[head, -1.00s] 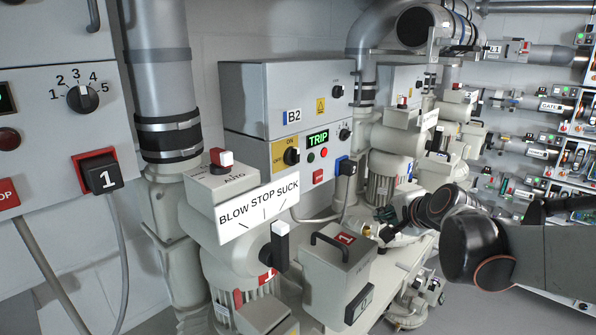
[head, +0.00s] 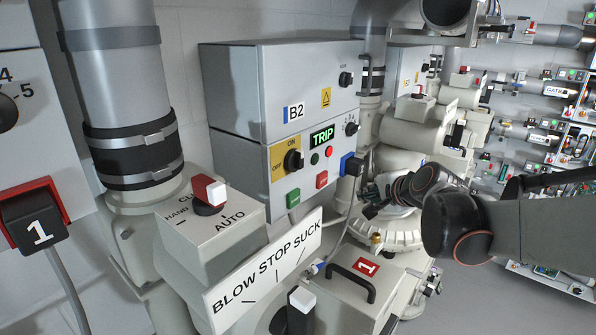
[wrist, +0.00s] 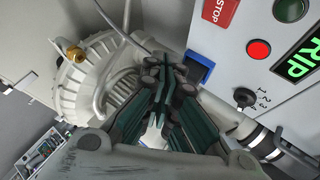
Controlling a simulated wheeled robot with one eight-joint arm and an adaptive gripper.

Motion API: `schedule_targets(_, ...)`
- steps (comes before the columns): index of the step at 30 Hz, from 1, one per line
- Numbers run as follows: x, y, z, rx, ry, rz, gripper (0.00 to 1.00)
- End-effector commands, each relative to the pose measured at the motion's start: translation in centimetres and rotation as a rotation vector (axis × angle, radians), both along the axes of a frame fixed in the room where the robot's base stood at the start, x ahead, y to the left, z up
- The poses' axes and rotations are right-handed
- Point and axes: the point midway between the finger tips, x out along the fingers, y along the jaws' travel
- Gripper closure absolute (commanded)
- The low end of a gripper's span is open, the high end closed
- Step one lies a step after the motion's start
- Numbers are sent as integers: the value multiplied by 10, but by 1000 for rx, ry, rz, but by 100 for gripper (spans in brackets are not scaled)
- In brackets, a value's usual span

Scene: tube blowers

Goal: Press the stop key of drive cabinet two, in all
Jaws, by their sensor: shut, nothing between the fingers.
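Drive cabinet B2 (head: 225,120) is a grey wall box with a green TRIP display (head: 321,138). Its red stop key (head: 321,179) sits low on the front, right of a green key (head: 293,198). In the wrist view the red key (wrist: 219,11) reads STOP and is cut by the top edge. My gripper (head: 368,205) is shut and empty, right of and below the stop key, apart from it. In the wrist view my gripper (wrist: 172,72) points toward the cabinet's lower edge, with the key above and to the right.
A blue connector with a black plug (head: 352,165) and cable sticks out at the cabinet's lower right, near my gripper. A cream blower (wrist: 90,75) lies beside it. A BLOW STOP SUCK sign (head: 262,272) and a handled box (head: 350,285) stand in front.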

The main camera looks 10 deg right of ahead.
Motion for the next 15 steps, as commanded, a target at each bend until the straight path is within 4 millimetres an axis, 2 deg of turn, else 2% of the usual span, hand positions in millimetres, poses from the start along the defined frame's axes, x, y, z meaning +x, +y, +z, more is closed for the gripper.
schedule_targets(10, 2, 2, 0, -1, 0, 1, 100)
schedule_targets(15, 13, 14, 0, -1, 0, 3, 100)
